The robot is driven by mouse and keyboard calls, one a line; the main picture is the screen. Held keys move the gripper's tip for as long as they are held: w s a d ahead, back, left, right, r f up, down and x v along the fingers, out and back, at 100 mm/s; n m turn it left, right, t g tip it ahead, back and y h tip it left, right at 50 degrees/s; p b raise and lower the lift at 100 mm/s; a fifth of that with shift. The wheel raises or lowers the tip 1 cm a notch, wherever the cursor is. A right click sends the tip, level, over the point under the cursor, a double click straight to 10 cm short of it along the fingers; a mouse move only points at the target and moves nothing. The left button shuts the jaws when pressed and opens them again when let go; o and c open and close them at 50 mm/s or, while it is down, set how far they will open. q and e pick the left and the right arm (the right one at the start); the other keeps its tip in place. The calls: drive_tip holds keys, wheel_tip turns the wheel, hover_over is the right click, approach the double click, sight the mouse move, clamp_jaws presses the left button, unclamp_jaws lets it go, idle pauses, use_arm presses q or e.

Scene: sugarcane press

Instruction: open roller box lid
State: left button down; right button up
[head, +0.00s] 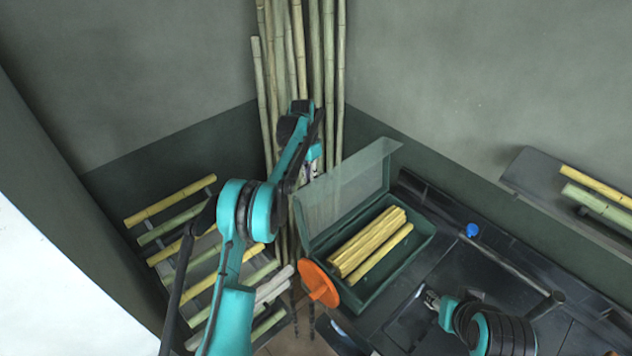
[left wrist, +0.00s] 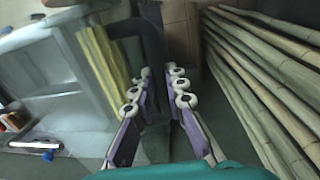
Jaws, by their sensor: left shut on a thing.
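The roller box (head: 312,258) is a long green box with several yellow cane pieces (head: 372,240) inside. Its see-through greenish lid (head: 352,182) stands up, tilted open along the box's back side. My left gripper (head: 313,168) is at the upper left of the lid, by its edge, partly hidden by my own arm. In the left wrist view its two purple-padded fingers (left wrist: 160,100) are shut on the lid; the exact contact is hard to see. The yellow pieces show there at the left (left wrist: 103,58). My right gripper (head: 431,299) is over the dark surface right of the box, small and partly hidden.
An orange wheel (head: 318,283) is at the box's near left end. Tall canes (head: 300,60) lean in the corner behind my left arm. A rack of cut canes (head: 180,228) stands at the left. A blue knob (head: 472,230) is on the dark machine. A shelf with canes is at the right.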

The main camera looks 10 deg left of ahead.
use_arm(q)
drive_tip(key=shift+w+a, duration=0.15)
drive_tip(key=shift+a, duration=0.05)
idle(0.3)
drive_tip(key=c, duration=1.5)
unclamp_jaws()
drive_tip(key=shift+c, duration=0.2)
wheel_tip(320, 180, up, 12)
drive_tip(key=a, duration=0.1)
drive_tip(key=shift+w+a, duration=0.2)
drive_tip(key=shift+w, duration=0.2)
